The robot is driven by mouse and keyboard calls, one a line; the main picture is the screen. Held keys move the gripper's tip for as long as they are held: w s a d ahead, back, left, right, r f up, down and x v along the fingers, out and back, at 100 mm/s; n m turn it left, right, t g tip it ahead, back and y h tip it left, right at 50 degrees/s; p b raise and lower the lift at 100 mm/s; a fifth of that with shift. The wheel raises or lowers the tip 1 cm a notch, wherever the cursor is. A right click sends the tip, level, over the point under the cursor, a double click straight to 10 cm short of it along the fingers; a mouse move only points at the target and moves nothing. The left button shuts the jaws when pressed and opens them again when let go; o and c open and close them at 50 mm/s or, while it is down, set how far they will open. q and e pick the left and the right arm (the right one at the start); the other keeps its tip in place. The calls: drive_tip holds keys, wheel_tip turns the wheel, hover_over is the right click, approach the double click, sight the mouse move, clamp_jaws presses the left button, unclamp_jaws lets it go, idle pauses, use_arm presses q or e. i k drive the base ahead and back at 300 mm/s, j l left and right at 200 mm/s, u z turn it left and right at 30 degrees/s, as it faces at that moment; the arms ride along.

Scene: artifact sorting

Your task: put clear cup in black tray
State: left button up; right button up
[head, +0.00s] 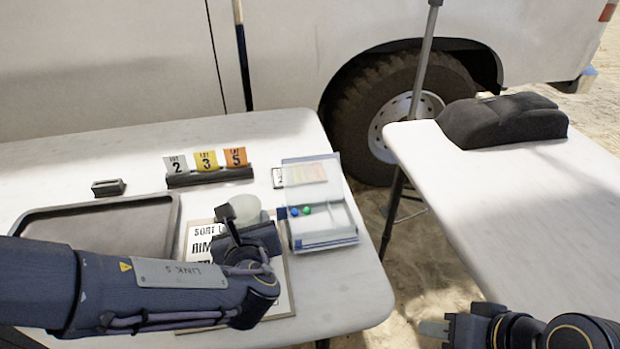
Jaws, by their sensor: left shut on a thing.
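The clear cup (246,207) shows as a pale, rounded, see-through shape in the head view, at the end of my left arm. My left gripper (236,219) is shut on it, above the clipboard; the wrist hides part of the grip and the cup's lower part. The black tray (168,232) is a wide, dark, shallow tray on the left of the left table, left of the cup. My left forearm covers its near side. My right gripper (436,328) is low at the right, away from the cup; its jaw opening is unclear.
A clipboard (284,300) with a printed sheet lies under my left wrist. A clear-lidded box (325,240) with small blue and green pieces stands right of it. Numbered cards (206,162) in a dark holder stand behind. A black padded object (505,122) rests on the right table; a gap separates the tables.

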sight(122, 249)
drive_tip(key=k+l, duration=0.15)
drive_tip(key=k, duration=0.35)
drive_tip(key=k+l, duration=0.15)
drive_tip(key=k, duration=0.35)
drive_tip(key=k+l, duration=0.15)
drive_tip(key=k, duration=0.3)
